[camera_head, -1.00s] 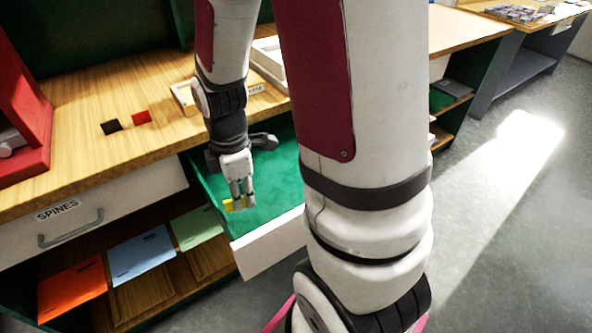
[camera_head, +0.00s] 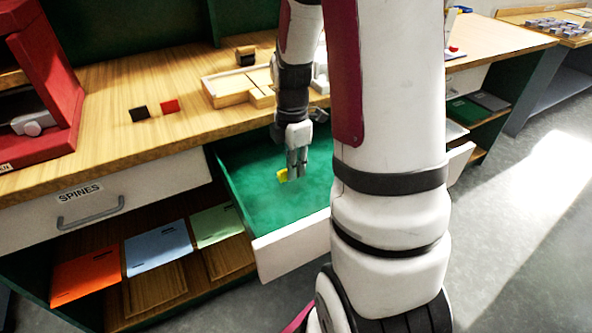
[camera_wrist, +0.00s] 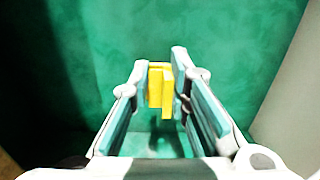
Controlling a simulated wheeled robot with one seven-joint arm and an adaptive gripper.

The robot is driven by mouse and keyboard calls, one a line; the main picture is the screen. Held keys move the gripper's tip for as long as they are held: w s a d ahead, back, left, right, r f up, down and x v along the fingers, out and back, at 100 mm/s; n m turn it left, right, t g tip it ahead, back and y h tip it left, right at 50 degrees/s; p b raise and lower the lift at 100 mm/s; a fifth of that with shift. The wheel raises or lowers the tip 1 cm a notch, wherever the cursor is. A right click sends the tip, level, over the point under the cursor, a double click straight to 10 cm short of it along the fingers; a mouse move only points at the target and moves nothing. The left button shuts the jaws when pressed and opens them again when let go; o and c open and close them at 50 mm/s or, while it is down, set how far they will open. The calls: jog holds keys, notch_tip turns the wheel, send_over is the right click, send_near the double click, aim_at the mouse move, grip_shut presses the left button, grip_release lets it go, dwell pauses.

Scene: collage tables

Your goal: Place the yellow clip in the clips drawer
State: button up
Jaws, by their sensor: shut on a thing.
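The yellow clip (camera_head: 283,175) is at the fingertips of my gripper (camera_head: 296,172), over the green inside of an open drawer (camera_head: 262,202). In the wrist view the yellow clip (camera_wrist: 160,90) sits between the two fingers of my gripper (camera_wrist: 163,88), which are shut on it. The green drawer floor (camera_wrist: 200,30) fills the background there. The clip's height above the floor is hard to tell. Any label on the open drawer's front is not readable from here. My arm hides the drawer's right part.
A closed drawer labelled SPINES (camera_head: 85,203) is to the left. A black piece (camera_head: 139,114) and a red piece (camera_head: 170,106) lie on the tabletop by a wooden tray (camera_head: 228,90). A red press-like frame (camera_head: 50,100) stands at left. Coloured sheets lie on the shelf below.

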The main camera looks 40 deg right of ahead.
jog(key=shift+w+d+f, duration=0.1)
jog(key=shift+w+d, duration=0.25)
jog(key=shift+d, duration=0.25)
jog(key=shift+w+d+f, duration=0.1)
jog(key=shift+w+d, duration=0.25)
jog(key=shift+d, duration=0.2)
jog(key=shift+f+b, duration=0.55)
jog(key=shift+f, duration=1.1)
jog(key=shift+f, duration=0.15)
jog(key=o, duration=0.8)
